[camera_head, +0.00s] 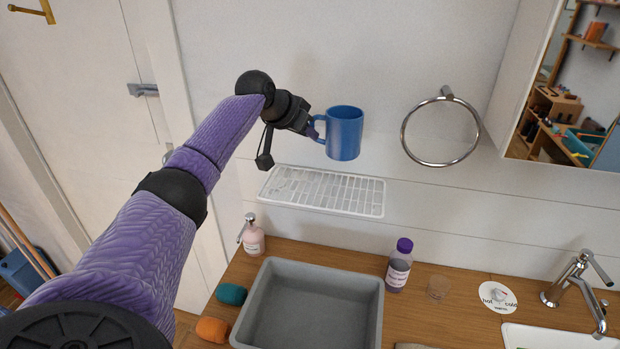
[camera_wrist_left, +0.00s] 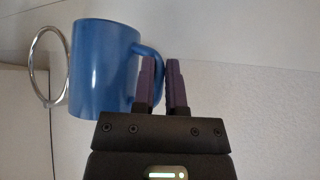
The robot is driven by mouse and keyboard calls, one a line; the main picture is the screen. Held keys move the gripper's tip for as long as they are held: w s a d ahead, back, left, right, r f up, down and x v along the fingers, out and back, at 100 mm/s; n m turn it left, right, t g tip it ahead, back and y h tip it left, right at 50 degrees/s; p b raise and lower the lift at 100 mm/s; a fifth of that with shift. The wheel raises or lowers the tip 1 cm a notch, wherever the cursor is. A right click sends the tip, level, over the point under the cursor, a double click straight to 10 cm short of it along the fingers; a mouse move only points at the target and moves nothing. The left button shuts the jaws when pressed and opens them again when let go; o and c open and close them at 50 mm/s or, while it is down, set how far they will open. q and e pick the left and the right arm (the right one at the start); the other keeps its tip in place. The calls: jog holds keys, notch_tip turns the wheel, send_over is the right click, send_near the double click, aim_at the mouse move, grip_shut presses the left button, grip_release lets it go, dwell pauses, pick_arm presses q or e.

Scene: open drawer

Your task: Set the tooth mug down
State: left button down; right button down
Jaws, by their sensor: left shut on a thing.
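The blue tooth mug (camera_head: 344,134) is upright in the air in the head view, above and a little right of the white slatted rack (camera_head: 322,192) on the wall. My left gripper (camera_head: 314,126) is shut on the mug's handle, from the mug's left side. In the left wrist view the mug (camera_wrist_left: 103,68) is left of my fingers (camera_wrist_left: 160,85), which are at its handle. The mug's inside is hidden in the wrist view. My right gripper is not in view.
A metal ring (camera_head: 440,132) hangs on the wall right of the mug. A mirror cabinet (camera_head: 520,80) is at the right.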

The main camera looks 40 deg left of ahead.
pick_arm(q)
notch_tip(320, 180, down, 10)
jog(key=shift+r+b, duration=0.1)
jog(key=shift+b, duration=0.3)
jog(key=shift+d, duration=0.1)
jog(key=c, duration=0.7)
grip_release()
